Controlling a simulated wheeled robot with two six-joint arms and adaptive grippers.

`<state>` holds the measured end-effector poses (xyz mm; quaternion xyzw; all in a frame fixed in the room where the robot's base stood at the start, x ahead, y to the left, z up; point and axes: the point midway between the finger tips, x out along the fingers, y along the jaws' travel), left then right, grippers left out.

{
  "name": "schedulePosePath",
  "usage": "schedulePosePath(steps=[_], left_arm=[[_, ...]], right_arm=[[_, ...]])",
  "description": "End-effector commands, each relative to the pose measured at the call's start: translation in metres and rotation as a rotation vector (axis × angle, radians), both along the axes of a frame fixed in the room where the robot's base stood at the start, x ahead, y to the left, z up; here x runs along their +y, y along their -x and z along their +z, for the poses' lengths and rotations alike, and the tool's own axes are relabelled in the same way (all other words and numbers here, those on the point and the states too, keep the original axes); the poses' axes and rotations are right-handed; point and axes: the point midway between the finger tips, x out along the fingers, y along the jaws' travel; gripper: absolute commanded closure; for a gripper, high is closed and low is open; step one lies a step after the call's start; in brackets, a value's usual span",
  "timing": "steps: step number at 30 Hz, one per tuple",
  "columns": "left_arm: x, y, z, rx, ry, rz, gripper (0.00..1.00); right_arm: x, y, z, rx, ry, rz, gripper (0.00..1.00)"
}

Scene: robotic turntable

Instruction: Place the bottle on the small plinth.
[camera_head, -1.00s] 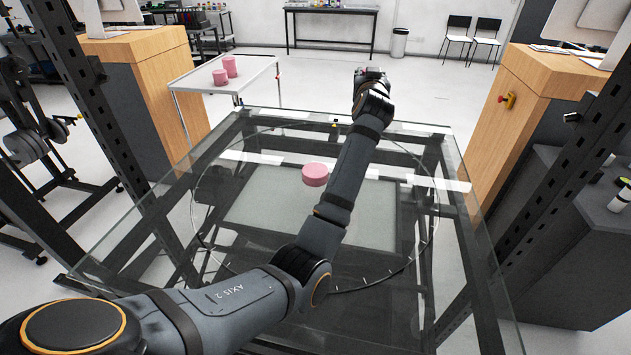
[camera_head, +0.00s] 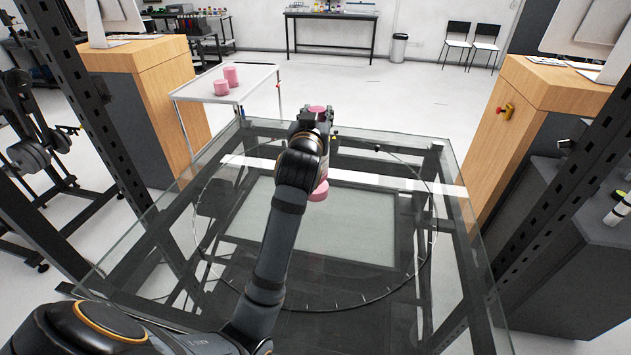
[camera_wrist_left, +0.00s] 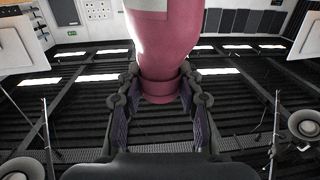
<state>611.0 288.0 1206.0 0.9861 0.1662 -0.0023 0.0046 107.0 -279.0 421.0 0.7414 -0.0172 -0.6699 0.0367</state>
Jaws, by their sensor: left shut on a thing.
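The bottle is pink with a pale label; its pink top (camera_head: 317,110) shows above my left gripper (camera_head: 318,130) in the head view. My left gripper is shut on its narrow neck. In the left wrist view the bottle (camera_wrist_left: 160,45) is between the two fingers (camera_wrist_left: 158,112), its wider, labelled body running out of the top edge. My right gripper is not in view.
A white trolley (camera_head: 250,88) with pink cylinders (camera_head: 221,87) stands behind left. Dark uprights (camera_head: 560,170) flank the table, and wooden cabinets stand on both sides.

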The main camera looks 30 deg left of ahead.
Motion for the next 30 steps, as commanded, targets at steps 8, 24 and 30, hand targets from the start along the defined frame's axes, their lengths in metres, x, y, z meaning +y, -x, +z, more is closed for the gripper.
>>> schedulePosePath(steps=[8, 24, 30], left_arm=[[-0.001, 0.02, 0.005, -0.003, -0.009, -0.015, 1.0], [0.029, -0.041, -0.023, 0.0, -0.013, -0.012, 1.0], [0.044, -0.073, -0.048, 0.001, -0.01, -0.013, 1.0]], right_arm=[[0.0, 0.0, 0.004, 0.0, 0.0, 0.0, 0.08], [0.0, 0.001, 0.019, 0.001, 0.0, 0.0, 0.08], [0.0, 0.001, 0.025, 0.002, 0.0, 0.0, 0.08]])
